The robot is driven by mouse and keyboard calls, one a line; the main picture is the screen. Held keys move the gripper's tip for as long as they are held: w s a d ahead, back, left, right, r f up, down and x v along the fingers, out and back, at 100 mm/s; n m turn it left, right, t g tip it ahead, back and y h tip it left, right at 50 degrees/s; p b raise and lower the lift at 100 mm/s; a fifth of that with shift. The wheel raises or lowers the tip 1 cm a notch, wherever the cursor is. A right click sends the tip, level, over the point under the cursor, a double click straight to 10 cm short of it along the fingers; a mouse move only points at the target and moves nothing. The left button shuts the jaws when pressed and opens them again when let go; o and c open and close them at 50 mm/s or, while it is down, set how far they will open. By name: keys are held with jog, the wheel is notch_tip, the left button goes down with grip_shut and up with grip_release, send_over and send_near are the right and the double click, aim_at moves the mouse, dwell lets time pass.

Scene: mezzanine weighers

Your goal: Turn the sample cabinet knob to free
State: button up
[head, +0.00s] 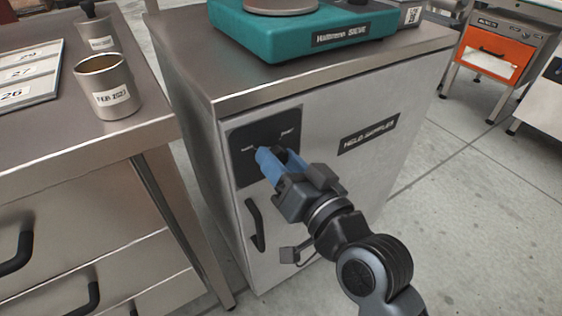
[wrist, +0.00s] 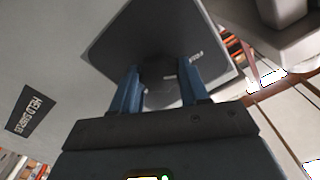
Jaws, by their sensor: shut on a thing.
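The sample cabinet (head: 310,200) is a pale metal cabinet with a black "HELD SAMPLES" label (head: 367,134) on its front. A dark square plate (head: 240,133) sits at its upper left, with two small white markings too small to read surely. My gripper (head: 276,155) is at this plate, its blue fingers pointing into it. In the wrist view the dark knob (wrist: 158,72) is between the two blue fingers, and my gripper (wrist: 157,67) is shut on it. The fingers hide the knob in the head view, and I cannot tell which marking it points to.
A black door handle (head: 256,224) is below the plate. At left a bench holds a metal cup (head: 108,90) and a number board (head: 30,72). An orange-fronted unit (head: 490,52) stands far right; floor between is clear.

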jog(key=shift+f, duration=0.1)
jog(key=o, duration=1.1)
jog(key=shift+c, duration=0.2)
jog(key=v, duration=0.7)
jog(key=shift+s+d, duration=0.25)
jog(key=shift+s, duration=0.1)
